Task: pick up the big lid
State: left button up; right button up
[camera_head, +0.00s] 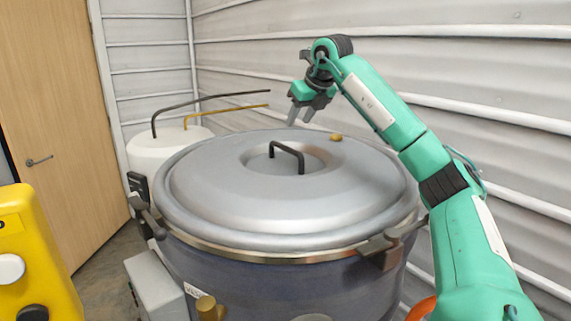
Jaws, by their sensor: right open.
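The big lid (225,190) is a wide grey metal dome lying on top of the large hopper (265,285). It has a black bar handle (287,152) standing up at its centre and a small brass knob (336,137) behind and right of the handle. My right gripper (300,116) hangs above the far part of the lid, behind the handle, with its fingers pointing down. It is open and empty, and appears apart from the lid. My left gripper is not in view.
A white tank (165,150) with a black and a brass bent pipe stands behind left. Clamps (385,243) sit at the hopper's rim. A yellow unit (38,255) is at the left edge. A ribbed wall (400,60) closes the back, and a wooden door (60,120) is at the left.

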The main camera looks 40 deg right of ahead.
aim_at(286, 149)
jog(key=shift+w+d+f, duration=0.15)
jog(key=shift+w+f, duration=0.2)
jog(key=shift+f, duration=0.05)
jog(key=p+x, duration=0.2)
jog(key=x, duration=0.5)
jog(key=shift+f, duration=0.1)
jog(key=shift+w+f+p, duration=0.3)
jog(key=shift+f+p, duration=0.2)
jog(key=shift+p, duration=0.3)
jog(key=p+x, duration=0.1)
jog(key=x, duration=0.2)
jog(key=shift+w+d+f, duration=0.1)
jog(key=shift+f, duration=0.05)
jog(key=shift+w+f, duration=0.1)
jog(key=shift+f, duration=0.2)
jog(key=shift+r, duration=0.1)
jog(key=shift+c, duration=1.1)
grip_shut()
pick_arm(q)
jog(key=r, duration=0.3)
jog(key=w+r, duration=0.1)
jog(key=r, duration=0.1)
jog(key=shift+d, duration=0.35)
